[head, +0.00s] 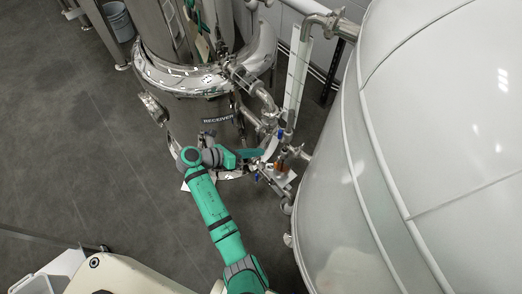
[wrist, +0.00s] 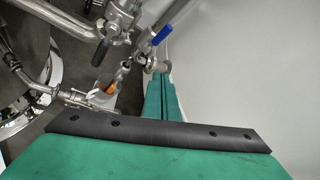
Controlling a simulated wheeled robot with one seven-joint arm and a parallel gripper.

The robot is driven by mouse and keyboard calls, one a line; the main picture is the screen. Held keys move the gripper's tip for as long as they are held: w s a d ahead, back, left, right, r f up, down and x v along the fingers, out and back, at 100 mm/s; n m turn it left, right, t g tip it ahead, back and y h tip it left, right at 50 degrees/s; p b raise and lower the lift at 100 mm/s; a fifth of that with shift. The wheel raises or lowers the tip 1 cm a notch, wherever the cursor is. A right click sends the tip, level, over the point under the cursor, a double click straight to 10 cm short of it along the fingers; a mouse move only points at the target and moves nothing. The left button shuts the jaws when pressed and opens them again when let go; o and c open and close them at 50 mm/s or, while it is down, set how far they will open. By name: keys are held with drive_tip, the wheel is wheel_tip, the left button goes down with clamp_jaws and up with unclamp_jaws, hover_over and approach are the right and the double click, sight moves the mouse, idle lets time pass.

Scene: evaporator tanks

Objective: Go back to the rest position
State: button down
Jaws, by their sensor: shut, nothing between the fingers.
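My gripper (head: 262,153) is at the end of my green arm, beside the pipework between the two tanks. In the wrist view its two green fingers (wrist: 160,76) lie together, shut and empty. A valve with a blue handle (wrist: 163,35) is just beyond the fingertips, and a black handle (wrist: 101,52) is to their left. I cannot tell whether the fingertips touch any pipe fitting. In the head view the arm reaches forward from the bottom, bent at the wrist.
The steel tank marked RECEIVER (head: 190,110) stands ahead. A large white tank (head: 450,120) fills the right side. Pipes and valves (head: 278,165) crowd the gap between them. A grey bucket (head: 118,22) stands at the far left. Grey floor (head: 90,150) is open on the left.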

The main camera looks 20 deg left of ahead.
drive_tip(key=shift+w, duration=0.2)
drive_tip(key=s+d+f+m+y, duration=0.2)
drive_tip(key=s+f+m, duration=0.15)
drive_tip(key=f, duration=0.25)
drive_tip(key=s+d+f+m+y, duration=0.2)
drive_tip(key=s+d+f+y, duration=0.15)
drive_tip(key=f, duration=0.25)
drive_tip(key=s+d+f+m+y, duration=0.2)
drive_tip(key=s+d+m+y, duration=0.1)
drive_tip(key=s+m, duration=0.6)
drive_tip(key=s+d+r+m+t, duration=0.2)
drive_tip(key=s+d+r+m, duration=0.2)
drive_tip(key=r, duration=0.4)
drive_tip(key=s+d+r+m+t, duration=0.2)
drive_tip(key=s+d+r+m, duration=0.2)
drive_tip(key=r+m, duration=0.5)
drive_tip(key=s+d+r+m+t, duration=0.2)
drive_tip(key=s+d+r+m, duration=0.2)
drive_tip(key=s+r+m, duration=0.2)
wheel_tip(320, 180, up, 3)
drive_tip(key=shift+s+f, duration=0.1)
drive_tip(key=shift+s, duration=0.9)
